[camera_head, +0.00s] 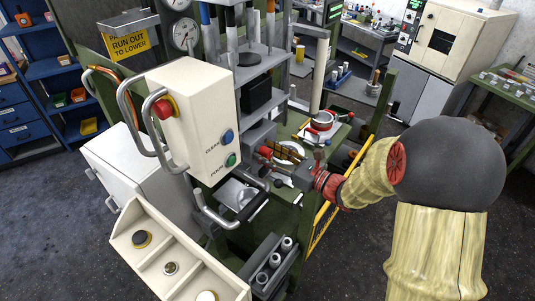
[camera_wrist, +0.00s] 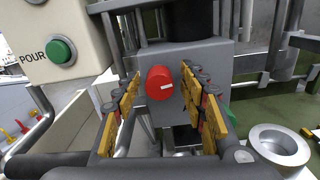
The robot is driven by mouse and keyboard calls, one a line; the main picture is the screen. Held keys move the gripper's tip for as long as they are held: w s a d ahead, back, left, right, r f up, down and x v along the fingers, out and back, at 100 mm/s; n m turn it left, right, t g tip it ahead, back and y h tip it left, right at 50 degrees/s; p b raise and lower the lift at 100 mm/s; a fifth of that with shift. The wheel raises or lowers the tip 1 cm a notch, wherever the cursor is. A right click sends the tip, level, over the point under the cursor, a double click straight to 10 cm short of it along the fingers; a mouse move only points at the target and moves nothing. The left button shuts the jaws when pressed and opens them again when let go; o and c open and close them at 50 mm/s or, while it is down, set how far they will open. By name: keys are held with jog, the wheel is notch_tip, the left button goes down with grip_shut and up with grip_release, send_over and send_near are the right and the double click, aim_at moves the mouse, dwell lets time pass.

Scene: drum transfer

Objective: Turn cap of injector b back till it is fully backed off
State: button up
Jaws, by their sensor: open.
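A red round cap (camera_wrist: 159,84) with a small white mark sticks out of the front of a grey block (camera_wrist: 205,50) in the wrist view. No label on it can be read, so I cannot tell from the pictures that it is injector b. My gripper (camera_wrist: 161,91) is open, with one yellow-padded finger on each side of the cap. Whether the pads touch it is not clear; a gap seems to show on the left. In the head view the cap (camera_head: 265,152) shows small and red by the fingertips of my gripper (camera_head: 272,160).
A cream control box (camera_head: 190,120) with a red stop button and blue and green buttons stands left of the gripper. A metal cup (camera_wrist: 280,145) is at lower right in the wrist view. A yellow guard rail (camera_head: 325,225) runs below my arm.

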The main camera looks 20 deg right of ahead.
jog(key=shift+w, duration=0.1)
jog(key=shift+c, duration=0.9)
grip_shut()
